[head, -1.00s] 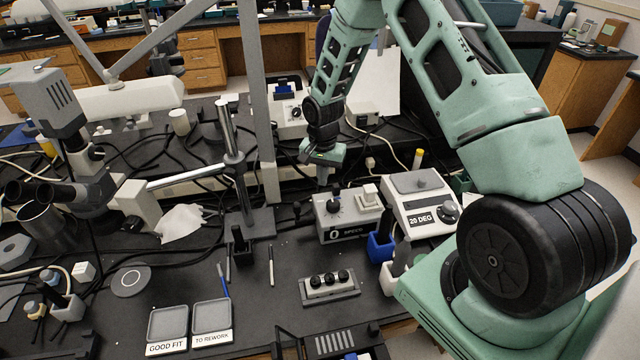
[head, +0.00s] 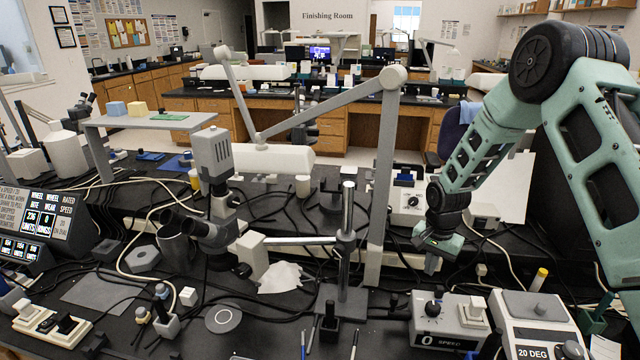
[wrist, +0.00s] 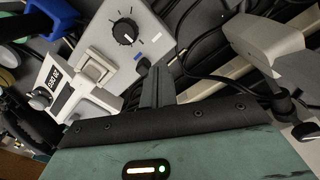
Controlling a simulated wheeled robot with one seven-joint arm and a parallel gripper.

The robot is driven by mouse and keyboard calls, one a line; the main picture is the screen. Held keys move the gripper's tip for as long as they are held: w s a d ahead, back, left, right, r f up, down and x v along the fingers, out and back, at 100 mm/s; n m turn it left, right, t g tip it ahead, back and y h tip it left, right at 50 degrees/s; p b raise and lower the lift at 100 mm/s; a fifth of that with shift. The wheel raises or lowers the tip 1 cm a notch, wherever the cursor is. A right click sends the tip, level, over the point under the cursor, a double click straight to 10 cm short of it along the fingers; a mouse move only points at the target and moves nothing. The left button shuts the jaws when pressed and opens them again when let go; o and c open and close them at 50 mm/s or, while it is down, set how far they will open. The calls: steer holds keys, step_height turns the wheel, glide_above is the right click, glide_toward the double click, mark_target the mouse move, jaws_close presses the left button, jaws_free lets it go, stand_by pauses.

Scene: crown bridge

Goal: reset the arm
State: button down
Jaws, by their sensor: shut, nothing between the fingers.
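My arm comes in from the right in the head view and bends down to my gripper (head: 431,264). The gripper points down behind the grey speed control box (head: 450,325), above the dark bench, and holds nothing. In the wrist view the two fingers (wrist: 157,82) are together, with no object between them. The speed control box (wrist: 130,35) with its black knob lies just beyond the fingertips there. Whether the fingers touch anything below is hard to tell.
The white 20 DEG box (head: 535,310) stands right of the speed box. A grey upright post (head: 383,190) with a jointed arm and a microscope (head: 215,165) stand to the left. Cables cover much of the bench. A white cloth (head: 280,277) lies near the middle.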

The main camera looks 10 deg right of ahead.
steer(key=s+a+r+n+b, duration=0.1)
steer(key=s+a+r+n, duration=0.5)
steer(key=a, duration=0.5)
steer(key=s+a+r+n+b, duration=0.1)
steer(key=s+a+r+n, duration=0.4)
steer(key=a+r, duration=0.4)
steer(key=s+a+r+n, duration=0.2)
steer(key=s+a+n, duration=0.1)
steer(key=s, duration=0.7)
steer(key=s+a+r+n, duration=0.2)
steer(key=s+a+n, duration=0.1)
steer(key=s, duration=0.7)
steer(key=shift+s+a+n+y+b, duration=0.15)
steer(key=shift+a+n+y+b, duration=0.2)
steer(key=shift+n, duration=0.35)
steer(key=shift+d+r, duration=0.1)
